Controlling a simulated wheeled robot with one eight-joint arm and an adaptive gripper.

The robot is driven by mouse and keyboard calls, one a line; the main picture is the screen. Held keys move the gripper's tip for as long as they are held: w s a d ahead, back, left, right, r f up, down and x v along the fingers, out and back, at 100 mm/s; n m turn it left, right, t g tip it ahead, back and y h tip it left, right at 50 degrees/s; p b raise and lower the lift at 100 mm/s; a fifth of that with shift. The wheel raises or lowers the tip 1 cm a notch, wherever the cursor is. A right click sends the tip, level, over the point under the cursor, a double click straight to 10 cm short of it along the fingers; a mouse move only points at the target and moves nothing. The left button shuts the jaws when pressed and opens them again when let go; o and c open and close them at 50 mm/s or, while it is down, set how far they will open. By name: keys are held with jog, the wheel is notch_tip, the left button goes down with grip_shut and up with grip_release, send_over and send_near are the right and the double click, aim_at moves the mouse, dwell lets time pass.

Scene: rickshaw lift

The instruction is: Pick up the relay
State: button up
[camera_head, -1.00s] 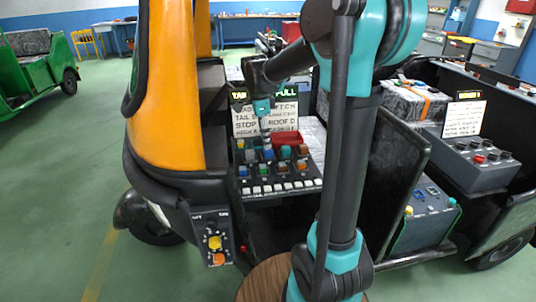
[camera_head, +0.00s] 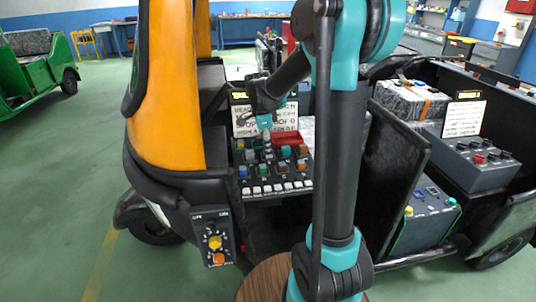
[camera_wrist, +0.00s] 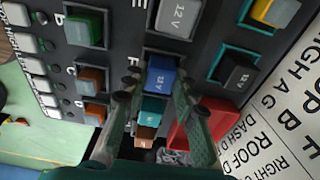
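Several relay blocks sit in sockets on the dark panel (camera_head: 233,172) of the rickshaw. The wrist view shows a blue relay (camera_wrist: 160,77) marked 12 V, a grey one (camera_wrist: 178,16), a black one (camera_wrist: 238,72), a green one (camera_wrist: 84,29) and a teal one (camera_wrist: 152,108). The task does not say which relay it means. My gripper (camera_wrist: 161,104) is open, with its fingertips apart on either side of the blue and teal blocks. Nothing is held. In the head view my gripper (camera_head: 267,134) is over the panel's upper part. Its exact height above the blocks is unclear.
A red tray (camera_wrist: 190,130) lies close to the right finger. A white lettered sign (camera_head: 250,122) stands behind the panel. White switches (camera_head: 268,189) line its front edge. A control box (camera_head: 478,160) and a blue-topped box (camera_head: 427,207) are to the right.

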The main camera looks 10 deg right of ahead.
grip_shut()
